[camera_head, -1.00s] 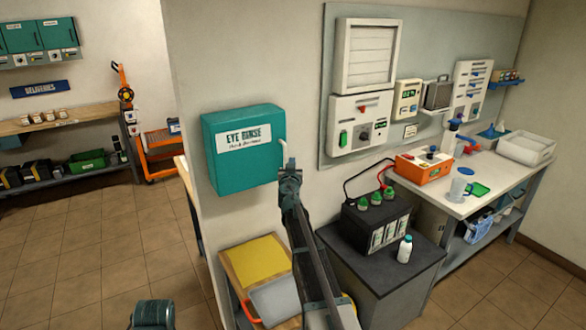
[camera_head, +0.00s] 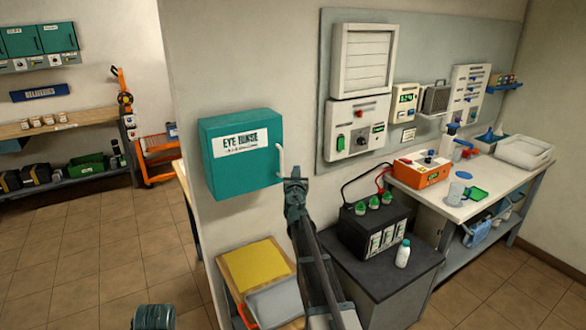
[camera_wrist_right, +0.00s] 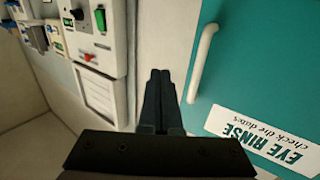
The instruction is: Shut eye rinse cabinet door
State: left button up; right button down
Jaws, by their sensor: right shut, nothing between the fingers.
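The teal eye rinse cabinet (camera_head: 235,172) hangs on the wall, its door lying flush with the box as far as the head view shows. A white bar handle (camera_head: 281,160) is on the door's right side. The door (camera_wrist_right: 270,70) and handle (camera_wrist_right: 203,62) also show in the right wrist view, with the label upside down. My right gripper (camera_head: 295,180) is shut and empty, just below and right of the handle. In the wrist view its fingers (camera_wrist_right: 160,78) are beside the handle, apart from it. Of my left arm only a dark teal part shows at the bottom edge.
A black battery (camera_head: 375,232) and a white bottle (camera_head: 403,253) stand on a dark cabinet right of my arm. A small wooden table with a yellow sheet (camera_head: 255,264) is below the eye rinse cabinet. A workbench (camera_head: 470,205) runs along the right.

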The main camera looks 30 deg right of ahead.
jog(key=s+d, duration=0.2)
jog(key=s, duration=0.7)
jog(key=s+a+f+n+g+y, duration=0.1)
jog(key=s+a+f+g, duration=0.3)
jog(key=a, duration=0.5)
jog(key=s+a+f+n+g+y, duration=0.1)
jog(key=s+a+f+g, duration=0.1)
jog(key=s+a+f, duration=0.35)
jog(key=s+a+f+g+y, duration=0.1)
jog(key=s+a+f+g, duration=0.35)
jog(key=a, duration=0.75)
jog(key=s+a+f+n+g+y, duration=0.2)
jog(key=s+a+f+n, duration=0.1)
jog(key=s+a, duration=0.5)
jog(key=s+a+f+n+g+y, duration=0.2)
jog(key=s+a+f+n+g, duration=0.1)
jog(key=s+a, duration=0.5)
jog(key=shift+s+a+f+n+y, duration=0.35)
jog(key=shift+a+f+n, duration=0.4)
jog(key=shift+n, duration=0.15)
